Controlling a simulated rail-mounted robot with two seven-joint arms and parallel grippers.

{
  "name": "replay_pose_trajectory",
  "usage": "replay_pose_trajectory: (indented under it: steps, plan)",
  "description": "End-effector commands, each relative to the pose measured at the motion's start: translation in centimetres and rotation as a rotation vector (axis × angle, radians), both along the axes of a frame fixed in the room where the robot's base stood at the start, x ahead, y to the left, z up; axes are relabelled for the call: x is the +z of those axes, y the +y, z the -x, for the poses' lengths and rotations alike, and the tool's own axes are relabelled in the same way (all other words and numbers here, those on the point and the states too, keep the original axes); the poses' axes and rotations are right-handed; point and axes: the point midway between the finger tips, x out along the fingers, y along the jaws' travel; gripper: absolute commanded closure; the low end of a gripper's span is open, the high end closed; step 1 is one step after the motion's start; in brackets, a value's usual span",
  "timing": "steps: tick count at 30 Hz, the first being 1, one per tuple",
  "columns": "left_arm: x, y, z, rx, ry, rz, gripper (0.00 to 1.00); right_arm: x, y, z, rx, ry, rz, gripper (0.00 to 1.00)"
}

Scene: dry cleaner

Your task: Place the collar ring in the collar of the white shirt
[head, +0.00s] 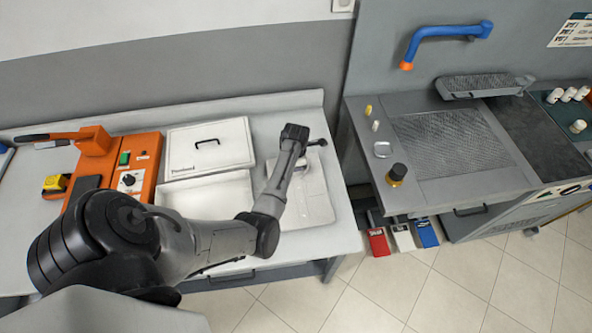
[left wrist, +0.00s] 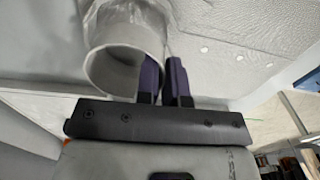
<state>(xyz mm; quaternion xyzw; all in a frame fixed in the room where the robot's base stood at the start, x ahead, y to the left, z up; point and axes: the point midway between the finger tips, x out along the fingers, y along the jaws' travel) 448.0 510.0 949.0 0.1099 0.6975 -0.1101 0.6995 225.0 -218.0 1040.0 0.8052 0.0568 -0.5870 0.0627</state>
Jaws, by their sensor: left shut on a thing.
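In the left wrist view the collar ring (left wrist: 98,72), a pale, wide band, is upright with its open side toward the camera. My left gripper (left wrist: 163,62) is shut on the ring's right wall, one dark finger on each side. Wrinkled white cloth at the collar (left wrist: 128,18) shows through and above the ring. I cannot tell whether the ring sits in the collar or just in front of it. The white shirt (left wrist: 230,42), with a row of buttons, lies behind. In the head view the shirt (head: 310,200) lies flat, partly hidden by my left arm; ring and fingertips are hidden there.
Left of the shirt are a lidded white box (head: 210,160), an open white tray (head: 185,200) and an orange machine (head: 140,165). A grey workbench (head: 440,190) with a dark-capped bottle (head: 397,173) stands to the right, across a narrow gap.

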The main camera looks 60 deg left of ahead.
Motion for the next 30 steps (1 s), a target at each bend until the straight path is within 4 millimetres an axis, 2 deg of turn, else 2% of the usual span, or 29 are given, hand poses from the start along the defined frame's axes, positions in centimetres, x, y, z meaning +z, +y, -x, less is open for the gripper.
replay_pose_trajectory:
  steps: [3,8,23,24,30]
  plan:
    - [-1.8,0.0,0.2,-0.001,0.005,0.000,1.00,-0.1,0.1,0.0,-0.002,0.000,-0.004,0.57]
    - [-3.2,0.0,0.1,0.000,0.002,-0.001,1.00,-0.2,0.2,0.0,-0.003,-0.001,-0.007,0.57]
    - [-3.9,-0.1,0.1,0.000,0.001,0.001,1.00,-0.4,0.1,-0.1,0.000,-0.002,-0.001,0.57]
    - [-3.9,-0.1,0.0,0.000,0.001,0.000,0.89,-0.3,0.0,-0.1,0.001,-0.002,-0.001,0.57]
    - [-3.8,-0.1,0.0,0.000,0.001,0.000,0.70,-0.3,-0.1,-0.1,0.005,-0.002,0.004,0.57]
